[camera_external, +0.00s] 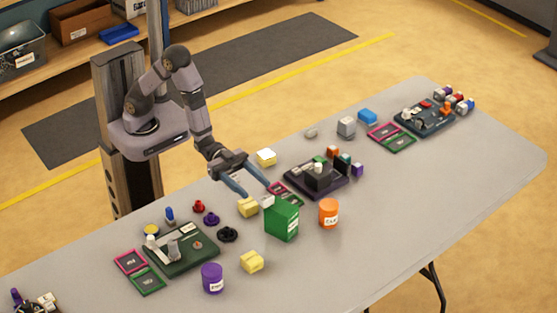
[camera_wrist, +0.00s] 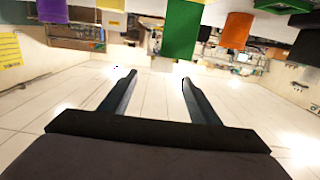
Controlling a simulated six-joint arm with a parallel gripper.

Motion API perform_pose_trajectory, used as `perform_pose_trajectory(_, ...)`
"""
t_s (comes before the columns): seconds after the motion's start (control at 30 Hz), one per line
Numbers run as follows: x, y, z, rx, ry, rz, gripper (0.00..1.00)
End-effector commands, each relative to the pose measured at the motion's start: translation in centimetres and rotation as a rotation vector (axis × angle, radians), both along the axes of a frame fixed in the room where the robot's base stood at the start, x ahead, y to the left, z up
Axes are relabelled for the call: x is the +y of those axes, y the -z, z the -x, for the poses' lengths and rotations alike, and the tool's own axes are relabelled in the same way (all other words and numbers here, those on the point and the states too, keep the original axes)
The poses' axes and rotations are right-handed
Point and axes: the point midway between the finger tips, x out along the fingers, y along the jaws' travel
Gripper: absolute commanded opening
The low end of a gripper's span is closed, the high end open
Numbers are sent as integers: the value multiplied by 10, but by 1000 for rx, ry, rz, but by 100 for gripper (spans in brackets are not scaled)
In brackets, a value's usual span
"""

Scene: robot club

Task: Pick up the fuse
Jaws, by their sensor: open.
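My gripper (camera_external: 257,190) is open, its two blue-grey fingers reaching out over the middle of the table. No part can be identified for certain as the fuse at this size. A small whitish block (camera_external: 267,201) lies just below the fingertips, beside a green box (camera_external: 282,220). A yellow block (camera_external: 248,207) is to its left. In the wrist view, which appears upside down, my open gripper (camera_wrist: 158,76) has nothing between its fingers. The green box (camera_wrist: 182,30) hangs at the top, beyond the fingertips.
An orange can (camera_external: 329,213) stands right of the green box, and a purple can (camera_external: 212,278) at the front. Trays with parts stand left (camera_external: 182,262), centre (camera_external: 335,190) and right (camera_external: 440,127). Small red, purple and black parts lie near the left tray. The front right tabletop is clear.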

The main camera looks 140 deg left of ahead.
Motion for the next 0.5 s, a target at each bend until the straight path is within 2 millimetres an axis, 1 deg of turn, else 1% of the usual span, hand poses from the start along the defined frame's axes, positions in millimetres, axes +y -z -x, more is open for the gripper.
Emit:
perform_pose_trajectory(0.2,0,0,-16,1,1,0,56)
perform_pose_trajectory(0.5,0,0,-25,1,1,0,56)
